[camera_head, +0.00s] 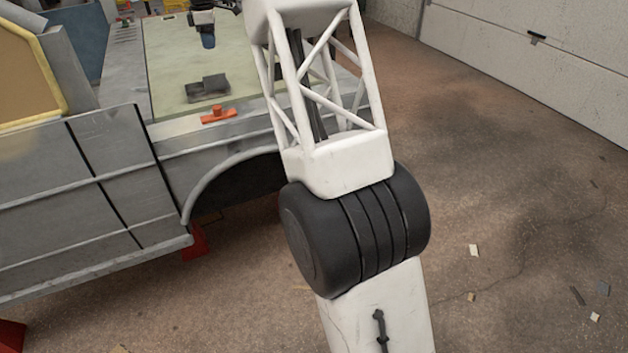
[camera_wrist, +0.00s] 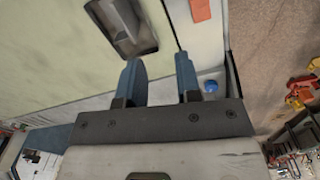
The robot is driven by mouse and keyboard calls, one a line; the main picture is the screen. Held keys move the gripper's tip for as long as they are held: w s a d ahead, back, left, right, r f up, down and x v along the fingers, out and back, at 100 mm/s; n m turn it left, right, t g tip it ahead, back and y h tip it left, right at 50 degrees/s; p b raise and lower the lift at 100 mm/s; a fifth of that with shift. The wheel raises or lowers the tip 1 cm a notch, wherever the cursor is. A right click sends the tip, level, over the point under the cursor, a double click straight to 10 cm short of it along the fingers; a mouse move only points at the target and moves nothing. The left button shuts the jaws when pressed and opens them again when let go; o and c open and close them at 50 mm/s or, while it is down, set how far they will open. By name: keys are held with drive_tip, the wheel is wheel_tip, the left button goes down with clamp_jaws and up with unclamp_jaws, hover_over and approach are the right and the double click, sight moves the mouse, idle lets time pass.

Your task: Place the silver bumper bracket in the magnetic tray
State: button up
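My gripper (camera_wrist: 157,64) is open, its two blue fingers apart with nothing visible between them. In the head view my gripper (camera_head: 208,41) hangs over the far part of the pale green bench surface. A dark grey, shallow, tray-like piece (camera_head: 208,88) lies on that surface, on the near side of the gripper. In the wrist view the dark piece (camera_wrist: 122,26) lies beyond the fingertips, apart from them, and has a paler grey inner face. I cannot tell whether it is the magnetic tray, the silver bumper bracket or both. No separate silver bracket can be made out.
An orange part (camera_head: 218,115) sits on the grey metal edge near the dark piece; it also shows in the wrist view (camera_wrist: 200,10). A small blue round thing (camera_wrist: 210,86) lies beside the right finger. The green surface (camera_head: 175,60) is mostly clear.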

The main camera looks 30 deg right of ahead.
drive_tip(key=s+r+m, duration=0.3)
drive_tip(key=s, duration=0.9)
drive_tip(key=s+d+r+m+t, duration=0.1)
drive_tip(key=s+r+m, duration=0.1)
drive_tip(key=s, duration=1)
drive_tip(key=s+r+m, duration=0.3)
drive_tip(key=s, duration=0.9)
drive_tip(key=s+f+m, duration=0.2)
drive_tip(key=s+f, duration=0.2)
drive_tip(key=s, duration=0.7)
drive_tip(key=s+f+m+t, duration=0.1)
drive_tip(key=s+f+m, duration=0.2)
drive_tip(key=s, duration=0.8)
drive_tip(key=s+f+m, duration=0.2)
drive_tip(key=s+f, duration=0.4)
drive_tip(key=s, duration=0.6)
drive_tip(key=shift+d+m, duration=0.4)
